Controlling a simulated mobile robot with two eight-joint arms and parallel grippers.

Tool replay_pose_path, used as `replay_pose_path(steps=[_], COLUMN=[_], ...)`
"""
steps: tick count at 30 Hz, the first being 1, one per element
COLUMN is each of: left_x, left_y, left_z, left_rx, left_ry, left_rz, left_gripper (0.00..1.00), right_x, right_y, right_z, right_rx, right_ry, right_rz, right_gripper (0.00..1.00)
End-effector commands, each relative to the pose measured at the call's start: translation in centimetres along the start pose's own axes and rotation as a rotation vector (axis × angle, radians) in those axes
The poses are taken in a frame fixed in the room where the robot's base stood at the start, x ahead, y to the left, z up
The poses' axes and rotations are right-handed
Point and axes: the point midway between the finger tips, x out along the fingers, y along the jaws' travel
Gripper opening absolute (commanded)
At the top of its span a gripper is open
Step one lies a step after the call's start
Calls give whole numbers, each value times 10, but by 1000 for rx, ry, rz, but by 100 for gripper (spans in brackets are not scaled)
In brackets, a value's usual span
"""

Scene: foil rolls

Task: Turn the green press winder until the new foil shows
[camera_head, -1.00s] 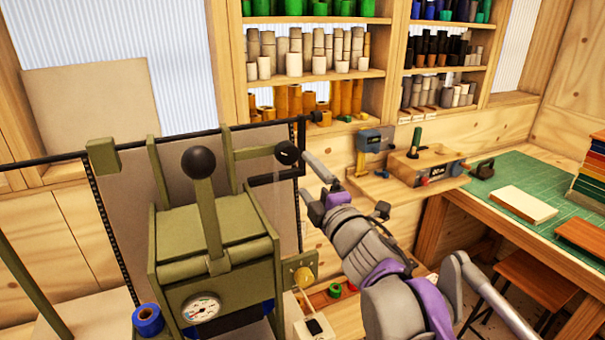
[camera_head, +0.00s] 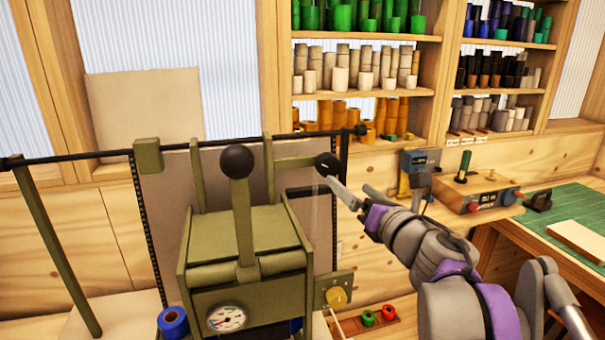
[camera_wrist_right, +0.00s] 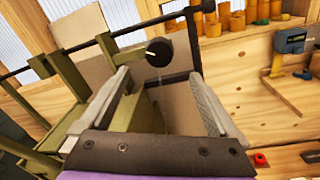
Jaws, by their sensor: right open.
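The green press (camera_head: 245,255) stands left of centre in the head view, with a black-knobbed lever upright on its front. Its winder, a round black knob (camera_head: 327,163) on a green arm at the upper right, also shows in the right wrist view (camera_wrist_right: 159,52) with a pale mark on its face. My right gripper (camera_head: 332,182) is close to the knob in the head view. In the wrist view my right gripper (camera_wrist_right: 159,76) is open and empty, with the knob beyond and between its fingertips; contact cannot be told. My left gripper is out of view.
A dark horizontal bar (camera_head: 85,158) runs behind the press. Shelves (camera_head: 360,90) of coloured foil rolls line the back wall. A green-topped bench (camera_head: 560,213) stands at the right. A blue roll (camera_head: 173,322) sits at the press's front left; a small tray (camera_head: 375,324) holds red and green rolls.

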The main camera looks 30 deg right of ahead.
Motion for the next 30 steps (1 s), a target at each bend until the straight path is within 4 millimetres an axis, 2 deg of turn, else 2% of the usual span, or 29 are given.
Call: replay_pose_path(steps=[5,12,18,24,30], left_x=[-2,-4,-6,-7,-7], left_y=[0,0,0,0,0], left_z=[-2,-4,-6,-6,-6], left_rx=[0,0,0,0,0], left_ry=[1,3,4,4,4], left_rz=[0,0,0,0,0], left_gripper=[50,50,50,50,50], right_x=[19,66,95,106,106], right_y=[1,1,1,0,0], right_z=[2,1,2,1,1], right_rx=[-13,-10,-9,-9,-9], right_ry=[2,2,1,1,1], right_rz=[3,3,2,0,0], right_gripper=[96,96,96,96,96])
